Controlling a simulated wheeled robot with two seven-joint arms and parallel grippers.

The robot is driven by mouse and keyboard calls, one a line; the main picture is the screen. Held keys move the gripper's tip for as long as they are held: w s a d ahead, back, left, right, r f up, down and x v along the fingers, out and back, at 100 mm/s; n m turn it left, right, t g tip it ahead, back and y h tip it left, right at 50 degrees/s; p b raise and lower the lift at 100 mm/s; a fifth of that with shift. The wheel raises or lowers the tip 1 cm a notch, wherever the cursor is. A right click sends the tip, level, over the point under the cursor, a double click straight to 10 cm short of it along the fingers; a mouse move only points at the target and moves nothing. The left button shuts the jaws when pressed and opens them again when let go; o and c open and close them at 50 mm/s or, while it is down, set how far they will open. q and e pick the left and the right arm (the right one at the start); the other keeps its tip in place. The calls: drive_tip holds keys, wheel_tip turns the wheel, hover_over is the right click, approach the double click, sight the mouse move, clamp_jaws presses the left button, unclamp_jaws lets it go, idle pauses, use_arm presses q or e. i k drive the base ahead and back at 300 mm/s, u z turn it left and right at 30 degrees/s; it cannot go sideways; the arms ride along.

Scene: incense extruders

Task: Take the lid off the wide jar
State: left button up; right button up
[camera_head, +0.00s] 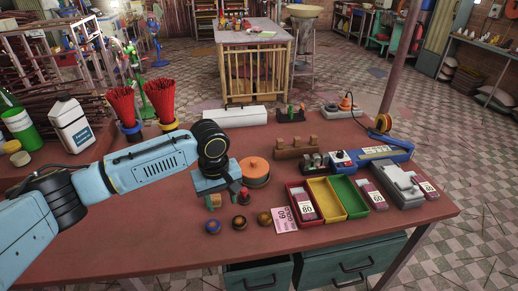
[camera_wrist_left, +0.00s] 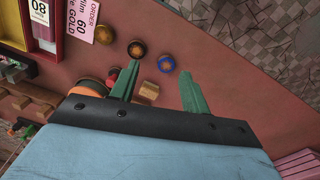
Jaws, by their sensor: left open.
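The wide jar (camera_head: 254,180) stands on the reddish table with its round orange lid (camera_head: 254,167) on top. My left gripper (camera_head: 224,200) is just left of the jar in the head view, pointing down, and is open. In the left wrist view, the two green fingers (camera_wrist_left: 159,84) are spread apart. The jar's orange edge (camera_wrist_left: 84,92) shows there, outside the left finger and partly hidden by the gripper body. A small wooden piece (camera_wrist_left: 148,91) shows between the fingers. My right gripper is not in view.
A pink order card (camera_head: 285,219) and red, yellow and green trays (camera_head: 324,198) are to the right. A wooden rack (camera_head: 294,153) stands behind. The table's front left is clear.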

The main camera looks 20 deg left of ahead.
sight(251, 167)
drive_tip(key=i, duration=1.05)
